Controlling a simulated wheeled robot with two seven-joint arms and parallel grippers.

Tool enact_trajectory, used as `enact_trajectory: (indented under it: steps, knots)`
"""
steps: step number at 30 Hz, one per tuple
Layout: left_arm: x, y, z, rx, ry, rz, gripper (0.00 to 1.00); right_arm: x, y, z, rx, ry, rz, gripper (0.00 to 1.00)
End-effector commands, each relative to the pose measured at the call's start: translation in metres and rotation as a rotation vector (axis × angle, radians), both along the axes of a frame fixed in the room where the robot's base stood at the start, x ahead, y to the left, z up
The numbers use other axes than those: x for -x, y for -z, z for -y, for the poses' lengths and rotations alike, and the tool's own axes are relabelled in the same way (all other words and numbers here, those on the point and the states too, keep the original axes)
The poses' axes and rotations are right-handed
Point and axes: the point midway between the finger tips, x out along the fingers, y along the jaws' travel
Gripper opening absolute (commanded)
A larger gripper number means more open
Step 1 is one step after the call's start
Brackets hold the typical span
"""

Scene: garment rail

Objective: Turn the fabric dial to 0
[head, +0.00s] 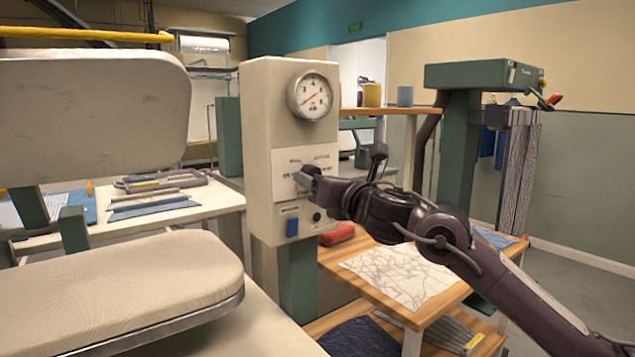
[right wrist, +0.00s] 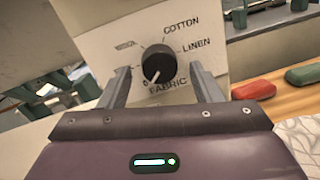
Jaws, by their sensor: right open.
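The fabric dial (right wrist: 159,64) is a round black knob on the pale control panel, seen in the right wrist view. Its white pointer line aims down and slightly left, towards a small mark that looks like 0 beside the word FABRIC. COTTON and LINEN are printed at its upper right and right; the label at upper left is blurred. My right gripper (right wrist: 158,88) is open, with one finger on each side of the dial; I cannot tell whether they touch it. In the head view my right gripper (head: 308,178) is at the panel and hides the dial. My left gripper is out of view.
The panel is on a beige column (head: 262,130) with a round gauge (head: 314,95) above and a blue switch (head: 292,226) below. A padded press (head: 120,295) stands at left. A wooden table (head: 455,285) with patterned cloth lies under my right arm.

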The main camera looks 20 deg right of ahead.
Motion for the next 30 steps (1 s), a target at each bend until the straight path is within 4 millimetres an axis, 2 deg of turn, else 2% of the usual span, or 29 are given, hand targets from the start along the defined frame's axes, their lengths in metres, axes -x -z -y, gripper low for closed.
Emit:
enact_trajectory:
  steps: [6, 12, 19, 30]
  knots:
    - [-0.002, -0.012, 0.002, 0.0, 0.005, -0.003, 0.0, 0.036, 0.004, 0.011, 0.005, 0.002, 0.001, 0.58]
    - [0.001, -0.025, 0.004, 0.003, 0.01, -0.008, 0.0, 0.061, 0.006, 0.017, 0.004, 0.002, -0.001, 0.58]
    - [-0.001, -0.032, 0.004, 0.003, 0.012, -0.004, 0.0, 0.068, 0.005, 0.018, 0.003, 0.0, -0.001, 0.58]
    - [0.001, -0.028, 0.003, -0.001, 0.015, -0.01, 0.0, 0.067, 0.009, 0.015, -0.01, -0.002, -0.009, 0.58]
